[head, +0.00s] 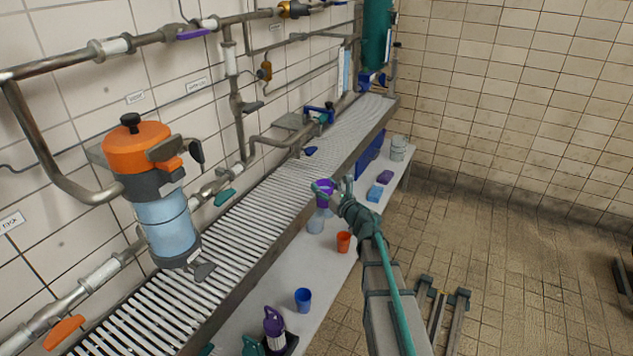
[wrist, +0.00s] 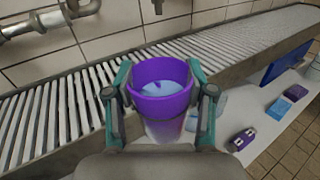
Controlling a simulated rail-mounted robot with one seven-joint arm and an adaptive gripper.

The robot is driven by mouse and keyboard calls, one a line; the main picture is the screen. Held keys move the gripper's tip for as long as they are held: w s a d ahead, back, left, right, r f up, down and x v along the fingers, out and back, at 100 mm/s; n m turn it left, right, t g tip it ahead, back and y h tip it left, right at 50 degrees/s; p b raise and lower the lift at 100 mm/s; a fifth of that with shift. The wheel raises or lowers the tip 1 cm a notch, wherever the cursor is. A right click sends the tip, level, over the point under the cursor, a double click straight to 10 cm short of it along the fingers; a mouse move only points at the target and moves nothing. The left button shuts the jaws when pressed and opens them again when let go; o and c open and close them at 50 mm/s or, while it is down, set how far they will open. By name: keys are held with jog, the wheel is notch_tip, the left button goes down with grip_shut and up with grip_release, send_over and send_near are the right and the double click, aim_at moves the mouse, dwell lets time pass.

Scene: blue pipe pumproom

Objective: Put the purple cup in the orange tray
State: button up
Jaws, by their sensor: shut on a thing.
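The purple cup (head: 323,189) is upright between the two fingers of my gripper (head: 333,186), above the white shelf beside the slatted rail. In the wrist view the purple cup (wrist: 161,105) fills the space between the fingers of my gripper (wrist: 160,78), with one finger on each side. Its inside looks light blue; I cannot tell whether that is liquid. I cannot make out an orange tray in either view.
A pale clear cup (head: 315,223) stands on the shelf (head: 322,268) below the held cup. An orange cup (head: 343,241) and a blue cup (head: 303,299) stand nearer. Blue (head: 374,193) and purple (head: 385,177) blocks lie farther along. The slatted rail (head: 270,195) runs along the left.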

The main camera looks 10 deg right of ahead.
jog(key=s+d+b, duration=0.1)
jog(key=s+d, duration=0.9)
jog(key=d, duration=0.1)
jog(key=shift+s+d+b, duration=0.35)
jog(key=shift+s+d, duration=0.05)
